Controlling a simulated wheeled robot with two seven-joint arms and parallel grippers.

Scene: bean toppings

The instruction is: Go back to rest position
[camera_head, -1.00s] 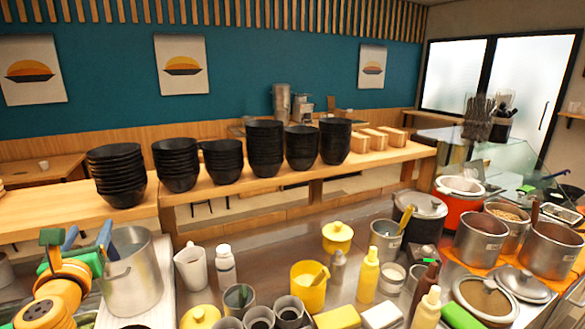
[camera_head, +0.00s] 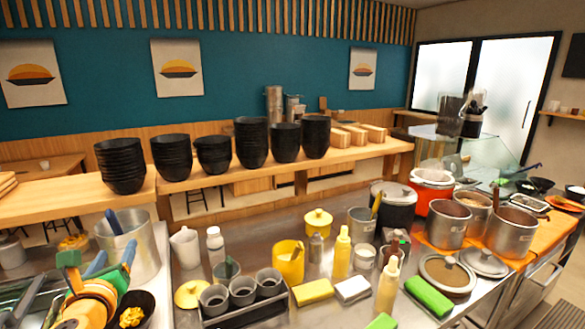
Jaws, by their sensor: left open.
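My left gripper (camera_head: 98,262) is at the lower left, orange and green with blue finger parts. It is open, and I see nothing held between its fingers. It appears in front of the lower part of a tall metal pot (camera_head: 148,247), with a blue handle (camera_head: 114,222) standing in the pot. A black bowl with yellow food (camera_head: 131,316) shows at the bottom edge, just right of my left gripper and partly hidden. My right gripper is not in view.
Grey cups in a rack (camera_head: 243,291), a yellow pitcher (camera_head: 290,262), bottles (camera_head: 342,253) and green blocks (camera_head: 428,297) crowd the counter. Stacks of black bowls (camera_head: 251,145) line the wooden shelf behind. Pots (camera_head: 447,222) stand on the right.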

